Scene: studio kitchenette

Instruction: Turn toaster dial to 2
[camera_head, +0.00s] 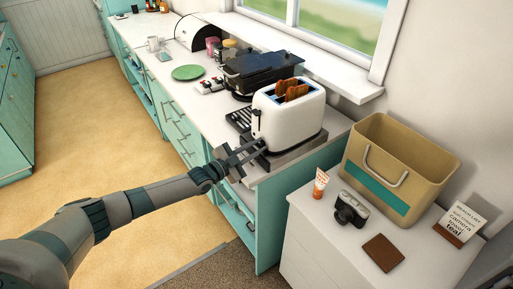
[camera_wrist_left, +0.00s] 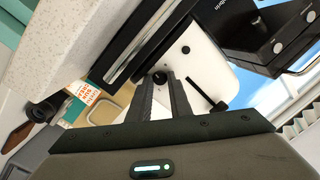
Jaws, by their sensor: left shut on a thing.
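The white toaster (camera_head: 285,118) stands near the end of the counter, with brown toast slices (camera_head: 291,90) sticking out of its top. My left gripper (camera_head: 256,150) reaches the toaster's near end, low down. In the left wrist view, the toaster's white end face (camera_wrist_left: 203,62) has a dark slot with a black lever. The small dark round dial (camera_wrist_left: 160,77) sits between the tips of my left gripper (camera_wrist_left: 163,84), which is shut on it. The dial's markings cannot be read. My right gripper is in neither view.
A black appliance (camera_head: 262,70) stands behind the toaster. A green plate (camera_head: 188,72) lies farther along the counter (camera_head: 160,74). A tan bag (camera_head: 400,160), a camera (camera_head: 350,209), an orange-white tube (camera_head: 320,184) and a brown wallet (camera_head: 383,252) are on the white cabinet at right.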

